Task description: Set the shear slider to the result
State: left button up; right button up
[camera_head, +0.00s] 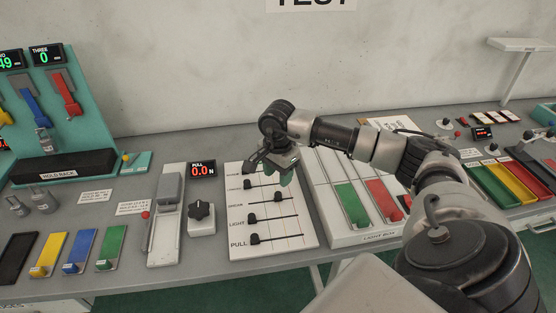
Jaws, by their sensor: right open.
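A white slider panel (285,232) lies on the grey bench, with several black knobs on horizontal tracks. The row labels are small; the middle one seems to read SHEAR. That row's shear slider knob (278,196) stands right of the middle of its track. The knobs in the LIGHT and PULL rows stand near the left ends of their tracks. My right gripper (273,165) is open above the panel's far end, beyond the shear knob and apart from it. It hides part of the top rows. My left gripper is out of view.
Left of the panel are a PULL display (202,169) reading 0.0 N and a black dial (201,210). A light box (366,238) with green and red plates stands to the right, under my right arm. A teal rack (95,125) stands at far left.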

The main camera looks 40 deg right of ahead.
aim_at(278, 193)
jog(key=shift+r, duration=1.65)
